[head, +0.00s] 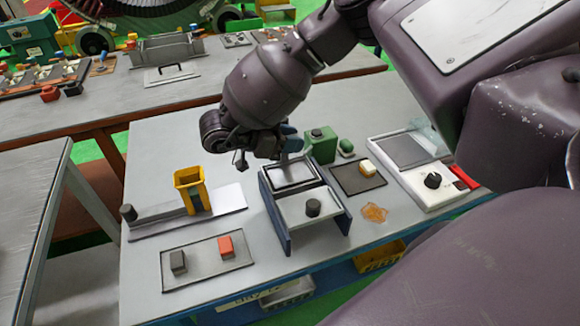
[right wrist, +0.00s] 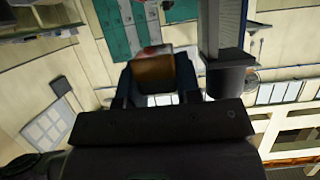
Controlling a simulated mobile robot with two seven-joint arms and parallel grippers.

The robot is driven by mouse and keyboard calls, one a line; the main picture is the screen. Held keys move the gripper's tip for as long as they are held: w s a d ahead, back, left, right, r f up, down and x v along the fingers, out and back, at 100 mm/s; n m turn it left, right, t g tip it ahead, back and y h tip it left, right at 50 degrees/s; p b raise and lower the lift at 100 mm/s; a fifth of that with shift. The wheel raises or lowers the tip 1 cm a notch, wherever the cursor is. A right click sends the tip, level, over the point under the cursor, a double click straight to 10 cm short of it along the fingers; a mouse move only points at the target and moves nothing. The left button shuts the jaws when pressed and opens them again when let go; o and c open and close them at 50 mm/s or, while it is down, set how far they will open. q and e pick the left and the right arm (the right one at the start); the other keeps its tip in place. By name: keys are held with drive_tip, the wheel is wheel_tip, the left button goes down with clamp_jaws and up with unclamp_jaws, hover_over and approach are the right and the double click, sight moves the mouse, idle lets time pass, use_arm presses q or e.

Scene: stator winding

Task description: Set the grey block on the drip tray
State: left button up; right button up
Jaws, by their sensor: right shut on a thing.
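My right gripper (head: 290,142) hangs above the back of a blue-sided stand, with its wrist partly hiding it. In the right wrist view its jaws (right wrist: 153,88) are shut on a small block (right wrist: 153,72) that looks brownish there; its true colour is unclear. A dark grey block (head: 178,261) sits on a flat grey mat (head: 205,270) at the front left, beside a red block (head: 225,246). A shallow tray with a pale rim (head: 292,176) tops the stand's rear, under the gripper; I cannot tell whether it is the drip tray. My left gripper is not in view.
The stand's front panel (head: 295,208) carries a dark knob (head: 313,207). A yellow holder (head: 190,188) stands to the left. A green canister (head: 321,145), a dark mat (head: 348,183) with a cream block (head: 367,167) and a white scale-like device (head: 420,182) are to the right. An amber puddle (head: 374,212) lies near the front edge.

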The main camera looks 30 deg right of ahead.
sight(291, 174)
drive_tip(key=shift+f+b, duration=0.4)
drive_tip(key=shift+f, duration=3.65)
drive_tip(key=shift+f, duration=0.25)
drive_tip(key=o, duration=0.9)
